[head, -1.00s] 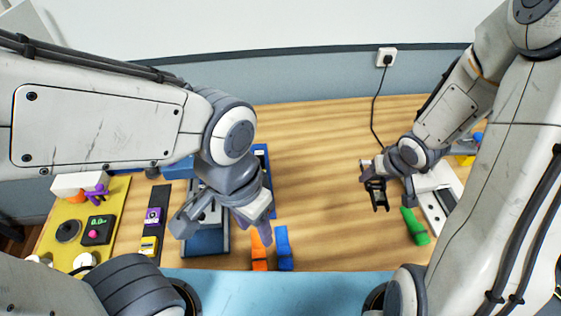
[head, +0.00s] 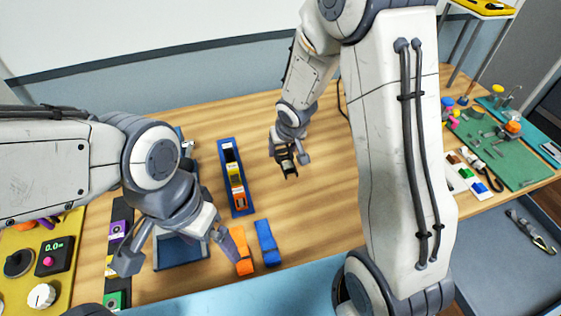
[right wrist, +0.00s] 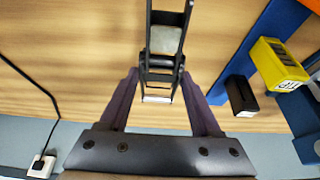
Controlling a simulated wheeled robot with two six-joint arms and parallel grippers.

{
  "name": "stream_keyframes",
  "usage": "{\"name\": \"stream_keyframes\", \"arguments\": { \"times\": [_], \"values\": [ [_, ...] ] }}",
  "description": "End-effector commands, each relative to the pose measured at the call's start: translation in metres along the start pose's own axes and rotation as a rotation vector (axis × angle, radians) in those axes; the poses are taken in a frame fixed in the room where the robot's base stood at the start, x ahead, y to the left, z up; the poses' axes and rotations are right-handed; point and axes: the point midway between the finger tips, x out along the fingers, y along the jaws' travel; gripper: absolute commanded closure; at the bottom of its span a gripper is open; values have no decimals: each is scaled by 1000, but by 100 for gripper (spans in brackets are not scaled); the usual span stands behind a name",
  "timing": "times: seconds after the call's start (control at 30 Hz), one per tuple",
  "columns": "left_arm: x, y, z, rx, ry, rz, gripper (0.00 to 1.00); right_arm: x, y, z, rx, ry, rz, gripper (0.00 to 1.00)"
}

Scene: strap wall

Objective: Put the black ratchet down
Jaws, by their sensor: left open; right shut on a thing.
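The black ratchet (head: 287,167) hangs from my right gripper (head: 290,155), above the bare table right of the blue tray. In the right wrist view the black ratchet (right wrist: 163,42) extends from between the fingers of my right gripper (right wrist: 163,98), which is shut on it. I cannot tell its exact height above the wood. The blue tray (head: 225,149) holds a black, a yellow and an orange piece in a row. My left gripper (head: 178,255) is open and empty over a blue fixture at the left.
An orange strap (head: 240,252) and a blue strap (head: 266,243) lie at the table's front edge. A yellow panel (head: 25,240) is at far left. A green mat (head: 500,150) with tools is at right. The wood right of the tray is clear, partly hidden by my right arm.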

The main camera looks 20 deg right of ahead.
Motion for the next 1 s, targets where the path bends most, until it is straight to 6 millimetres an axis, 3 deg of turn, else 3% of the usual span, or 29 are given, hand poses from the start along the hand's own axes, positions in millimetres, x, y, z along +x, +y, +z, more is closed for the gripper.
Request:
{"name": "stream_keyframes", "arguments": {
  "times": [0.33,0.77,0.8,0.87,1.0],
  "values": [
    [39,-3,2,0,0,0,6,38,-1,14,-1,2,-1,100],
    [42,-3,2,0,1,0,6,41,-1,16,0,2,-1,100],
    [40,-3,2,0,1,0,6,40,-1,16,0,1,-1,24],
    [40,-3,2,0,1,0,6,39,-1,16,0,1,-1,6],
    [40,-3,2,0,1,0,6,39,-1,16,0,1,-1,6]
  ]
}}
